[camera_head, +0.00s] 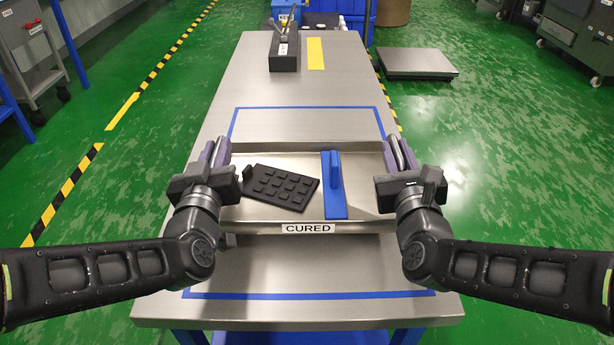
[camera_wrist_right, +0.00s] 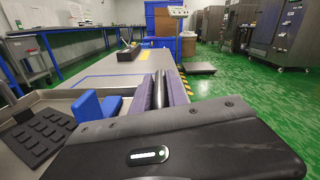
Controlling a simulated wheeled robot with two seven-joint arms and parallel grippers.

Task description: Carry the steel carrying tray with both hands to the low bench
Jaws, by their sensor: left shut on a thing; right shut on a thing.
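The steel carrying tray (camera_head: 270,215) is in the middle of the head view, over the near part of a steel table, with a "CURED" label on its front wall. A black moulded pad (camera_head: 280,187) and a blue piece with an upright grip (camera_head: 334,190) lie in it. My left gripper (camera_head: 213,152) is shut on the tray's left handle, and my right gripper (camera_head: 400,153) is shut on its right handle. The right wrist view shows the blue piece (camera_wrist_right: 95,108) and the black pad (camera_wrist_right: 38,135) beside my right gripper (camera_wrist_right: 160,92). I cannot tell whether the tray touches the table.
The steel table (camera_head: 300,90) has blue tape outlines and a yellow strip (camera_head: 315,54). A dark block with a lever (camera_head: 284,52) stands at its far end. A low steel platform (camera_head: 416,63) stands on the green floor at right. Yellow-black floor lines run along the left.

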